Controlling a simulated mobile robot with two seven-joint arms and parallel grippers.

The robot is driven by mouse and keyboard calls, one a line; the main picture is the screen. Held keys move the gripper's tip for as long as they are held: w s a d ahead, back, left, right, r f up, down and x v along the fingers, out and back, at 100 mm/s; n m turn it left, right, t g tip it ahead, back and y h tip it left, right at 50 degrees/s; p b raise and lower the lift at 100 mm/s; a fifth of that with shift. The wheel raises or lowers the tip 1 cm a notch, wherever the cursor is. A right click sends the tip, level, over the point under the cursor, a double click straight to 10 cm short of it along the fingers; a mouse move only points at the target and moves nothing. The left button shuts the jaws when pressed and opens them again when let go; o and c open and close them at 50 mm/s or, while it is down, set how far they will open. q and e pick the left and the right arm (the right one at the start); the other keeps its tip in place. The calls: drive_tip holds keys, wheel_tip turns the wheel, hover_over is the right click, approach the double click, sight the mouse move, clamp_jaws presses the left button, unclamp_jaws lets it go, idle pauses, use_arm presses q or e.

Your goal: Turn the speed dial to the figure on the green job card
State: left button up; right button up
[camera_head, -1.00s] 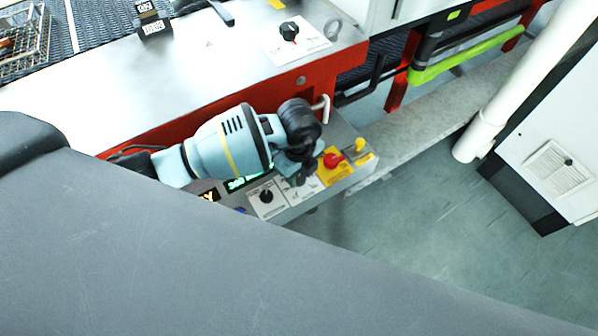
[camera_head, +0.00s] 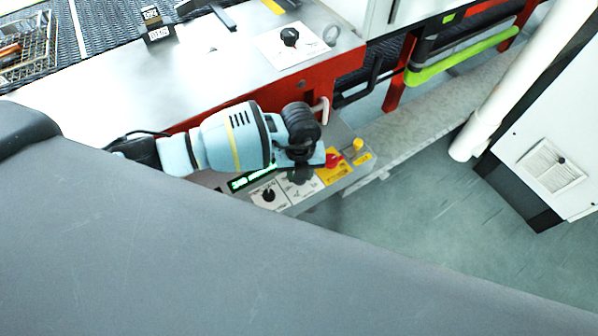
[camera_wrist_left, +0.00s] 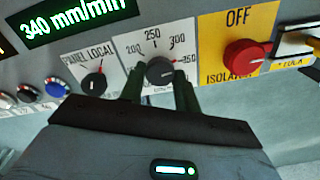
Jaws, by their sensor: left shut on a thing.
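The speed dial (camera_wrist_left: 160,70) is a dark round knob on a white plate marked 200, 250, 300 and 350, in the left wrist view. My left gripper (camera_wrist_left: 159,80) is shut on it, one dark finger on each side. The pointer is hard to read, but it seems turned toward the upper right. The green-lettered display (camera_wrist_left: 80,22) reads 340 mm/min; it also shows in the head view (camera_head: 250,179). In the head view my left gripper (camera_head: 298,174) is over the dial and hides it. I cannot make out a green job card.
A panel/local selector (camera_wrist_left: 94,83) is left of the dial. A red isolator knob (camera_wrist_left: 245,57) on a yellow plate is close on the right. Another black knob (camera_head: 289,36) sits on the upper deck. A pale handle (camera_head: 321,110) is near my wrist.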

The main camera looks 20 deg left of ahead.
use_arm(q)
drive_tip(key=m, duration=0.4)
drive_tip(key=shift+w+r+m+p, duration=0.1)
drive_tip(key=shift+m+p, duration=0.2)
drive_tip(key=shift+p, duration=0.05)
drive_tip(key=m, duration=0.3)
drive_tip(key=shift+m, duration=1.3)
use_arm(e)
drive_tip(key=shift+w+d+r, duration=0.1)
drive_tip(key=shift+w+r, duration=0.3)
drive_tip(key=shift+r, duration=0.35)
use_arm(q)
drive_tip(key=shift+m, duration=0.3)
use_arm(e)
drive_tip(key=shift+w, duration=0.1)
use_arm(q)
drive_tip(key=o, duration=1)
